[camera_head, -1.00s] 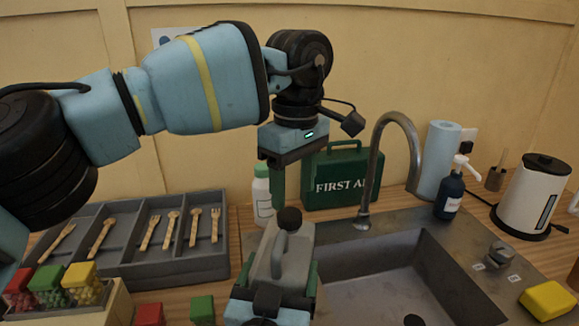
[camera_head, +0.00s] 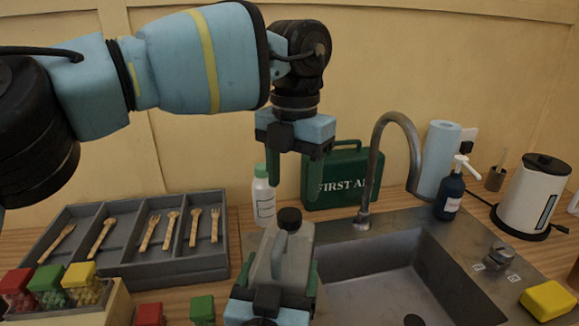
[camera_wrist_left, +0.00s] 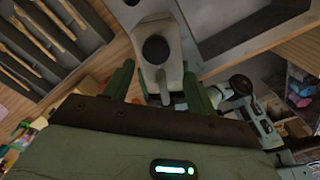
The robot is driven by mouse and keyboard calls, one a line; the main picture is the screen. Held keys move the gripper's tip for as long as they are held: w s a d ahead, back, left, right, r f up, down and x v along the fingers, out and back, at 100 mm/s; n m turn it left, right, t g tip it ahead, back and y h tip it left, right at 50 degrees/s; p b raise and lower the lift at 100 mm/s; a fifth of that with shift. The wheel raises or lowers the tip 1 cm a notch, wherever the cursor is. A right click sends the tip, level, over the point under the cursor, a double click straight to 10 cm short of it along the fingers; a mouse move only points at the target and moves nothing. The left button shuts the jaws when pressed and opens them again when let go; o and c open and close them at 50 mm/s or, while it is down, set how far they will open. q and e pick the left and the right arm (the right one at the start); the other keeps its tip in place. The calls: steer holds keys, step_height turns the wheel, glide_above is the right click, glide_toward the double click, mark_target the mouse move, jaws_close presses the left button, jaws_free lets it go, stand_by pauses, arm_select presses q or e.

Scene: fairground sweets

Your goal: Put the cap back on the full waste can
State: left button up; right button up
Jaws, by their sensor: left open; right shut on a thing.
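The waste can (camera_head: 297,246) is grey with a moulded handle. It stands upright at the sink's left front edge. A black round cap (camera_head: 289,218) sits on its top; I cannot tell how tightly. My right gripper (camera_head: 278,272) is shut on the can, with green fingers on both sides of its body. My left gripper (camera_head: 294,188) is open and empty above the cap, fingers pointing down. In the left wrist view, the cap (camera_wrist_left: 155,49) and the can (camera_wrist_left: 152,76) show beyond the spread fingers. The can's lower part is hidden by my right gripper.
A white bottle with a green lid (camera_head: 263,200) and a green first-aid case (camera_head: 345,178) stand behind the can. The tap (camera_head: 375,160) and sink (camera_head: 385,275) are to the right. A grey cutlery tray (camera_head: 180,267) and sweet boxes are at left.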

mark_target(289, 214)
arm_select(q)
steer(key=n, duration=0.7)
steer(key=shift+w+a+r, duration=0.1)
steer(key=shift+w+r, duration=0.05)
steer(key=shift+r, duration=0.15)
steer(key=n, duration=0.6)
steer(key=shift+w+a+r+n, duration=0.15)
steer(key=shift+r+n, duration=0.2)
steer(key=shift+n, duration=0.05)
steer(key=shift+f, duration=4.05)
